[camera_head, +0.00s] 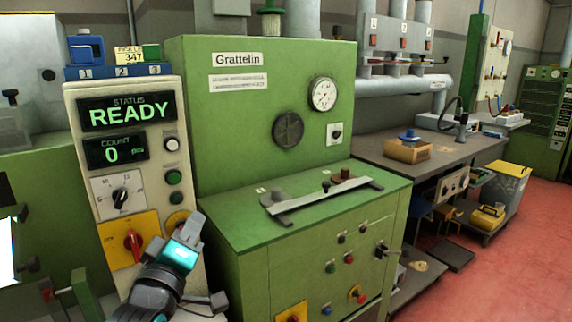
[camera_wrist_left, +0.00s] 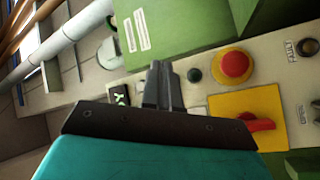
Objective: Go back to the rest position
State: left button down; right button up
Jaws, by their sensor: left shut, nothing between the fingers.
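My left gripper (camera_head: 194,222) is in front of the lower part of the white control panel (camera_head: 82,165) in the head view. In the left wrist view its dark fingers (camera_wrist_left: 162,80) are shut together with nothing between them. A red mushroom button (camera_wrist_left: 232,66) on a yellow ring and a red rotary switch (camera_wrist_left: 258,122) on a yellow plate lie beyond the fingers, to the right. The red switch also shows in the head view (camera_head: 133,241), left of the gripper. The mushroom button is mostly hidden behind the gripper there. My right gripper is not in view.
The panel's displays read READY (camera_head: 126,113) and count 0 (camera_head: 116,150). A green Grattelin machine (camera_head: 250,130) stands right of the panel, with a metal bar on its top. A grey workbench (camera_head: 465,152) with a cardboard box (camera_head: 407,152) is farther right. Red floor (camera_head: 490,280) is open at right.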

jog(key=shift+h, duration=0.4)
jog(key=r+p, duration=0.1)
jog(key=p, duration=0.1)
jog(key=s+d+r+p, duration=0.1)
jog(key=p, duration=0.1)
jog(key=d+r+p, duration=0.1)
jog(key=p, duration=0.1)
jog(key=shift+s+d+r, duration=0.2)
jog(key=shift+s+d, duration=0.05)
pick_arm(q)
jog(key=s+a+f+m+g, duration=0.1)
jog(key=s+f+m+g, duration=0.8)
jog(key=s+f, duration=1.4)
notch_tip(320, 180, down, 3)
jog(key=m, duration=0.3)
jog(key=shift+s+a, duration=0.15)
jog(key=shift+s, duration=0.1)
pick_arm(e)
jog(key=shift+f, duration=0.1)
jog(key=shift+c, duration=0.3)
